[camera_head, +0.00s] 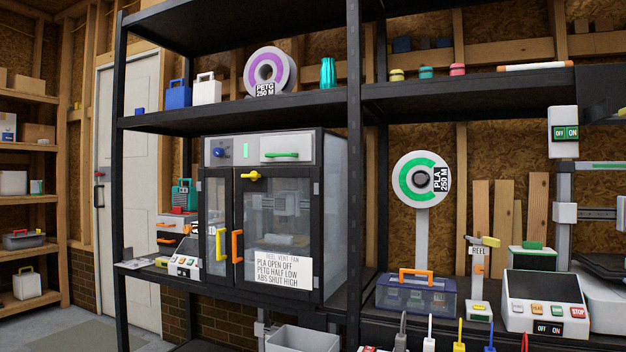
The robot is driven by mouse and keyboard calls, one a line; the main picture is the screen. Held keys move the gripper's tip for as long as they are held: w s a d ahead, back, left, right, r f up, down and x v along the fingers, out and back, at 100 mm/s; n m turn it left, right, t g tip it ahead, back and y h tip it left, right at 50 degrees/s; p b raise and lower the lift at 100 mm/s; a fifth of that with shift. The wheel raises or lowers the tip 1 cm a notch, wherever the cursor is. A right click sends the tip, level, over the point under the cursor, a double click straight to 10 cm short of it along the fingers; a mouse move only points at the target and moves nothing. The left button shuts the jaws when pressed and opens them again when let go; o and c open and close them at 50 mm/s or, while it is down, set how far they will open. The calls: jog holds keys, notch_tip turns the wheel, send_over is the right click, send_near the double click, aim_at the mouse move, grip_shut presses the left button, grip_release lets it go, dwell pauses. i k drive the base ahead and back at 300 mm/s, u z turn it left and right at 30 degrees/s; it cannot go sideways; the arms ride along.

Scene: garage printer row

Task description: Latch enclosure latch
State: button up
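The printer enclosure (318,180) is a dark-framed cabinet with glass doors on the middle shelf. Its narrow left door (210,205) has a yellow upright handle (221,244), and its wider right door (290,190) has an orange handle (237,246). A small yellow latch (250,175) sits near the top left of the right door and lies roughly level. Both doors look closed or nearly so; I cannot tell whether the latch is engaged. A printer shows dimly behind the glass. My gripper is not in view.
A grey panel (235,151) with a blue knob and green handle tops the enclosure. A label card (278,270) covers the right door's lower part. A black shelf post (354,100) stands right of it. A grey bin (302,340) and several coloured upright pieces line the bottom edge.

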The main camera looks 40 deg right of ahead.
aim_at(254, 176)
jog(key=z, duration=0.5)
jog(key=i, duration=1)
jog(key=u, duration=0.05)
